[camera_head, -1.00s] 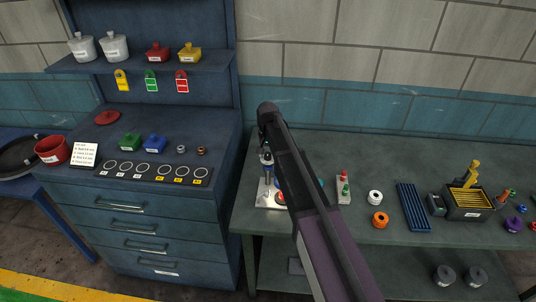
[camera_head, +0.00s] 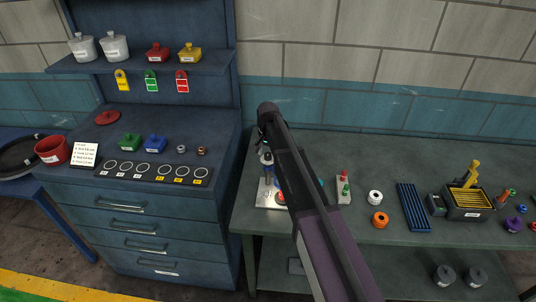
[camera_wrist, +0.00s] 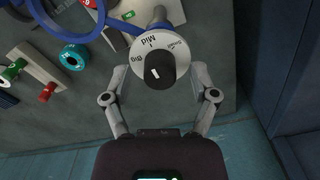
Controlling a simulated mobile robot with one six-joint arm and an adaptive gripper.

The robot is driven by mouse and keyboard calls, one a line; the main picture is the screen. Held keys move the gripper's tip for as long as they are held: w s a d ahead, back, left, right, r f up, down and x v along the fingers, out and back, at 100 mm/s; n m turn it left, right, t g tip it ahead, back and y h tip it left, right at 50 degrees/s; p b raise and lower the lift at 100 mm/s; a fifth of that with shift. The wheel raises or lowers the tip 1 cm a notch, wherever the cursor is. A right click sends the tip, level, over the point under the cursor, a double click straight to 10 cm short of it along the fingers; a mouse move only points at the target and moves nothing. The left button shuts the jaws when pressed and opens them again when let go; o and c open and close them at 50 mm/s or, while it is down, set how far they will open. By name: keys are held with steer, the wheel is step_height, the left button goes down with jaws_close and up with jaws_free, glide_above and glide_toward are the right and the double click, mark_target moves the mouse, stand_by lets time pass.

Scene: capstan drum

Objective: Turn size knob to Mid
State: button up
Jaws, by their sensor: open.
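The size knob (camera_wrist: 160,70) is black with a white mark, on a round white dial (camera_wrist: 172,47) lettered Big, Mid and Small. Mid is at the dial's far side, Big to its left and Small to its right. Which label the mark points to is hard to tell. My gripper (camera_wrist: 160,74) is open, one finger on each side of the knob, with gaps visible on both sides. In the head view, my arm hides most of the device; its pale base plate (camera_head: 266,199) shows on the right bench.
Blue rings (camera_wrist: 92,22) lie close to the dial's left in the wrist view. A block with red and green pegs (camera_head: 343,188), an orange spool (camera_head: 379,220) and a blue ridged tray (camera_head: 413,207) stand to the right on the bench (camera_head: 300,246).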

mark_target(268, 153)
steer(key=m, duration=0.5)
steer(key=shift+m, duration=0.4)
step_height(268, 153, up, 14)
steer(key=p, duration=1.4)
steer(key=s+d+f+n+b, duration=0.4)
steer(key=s+d+f+b, duration=0.4)
steer(key=s+d, duration=0.2)
steer(key=s+d+f+n+b, duration=0.5)
steer(key=s+d+f+b, duration=0.4)
steer(key=s+d, duration=0.2)
steer(key=shift+s, duration=0.7)
steer(key=shift+n, duration=0.6)
steer(key=shift+s+d, duration=0.5)
steer(key=shift+s, duration=0.4)
steer(key=shift+s+d, duration=0.5)
steer(key=shift+s, duration=0.35)
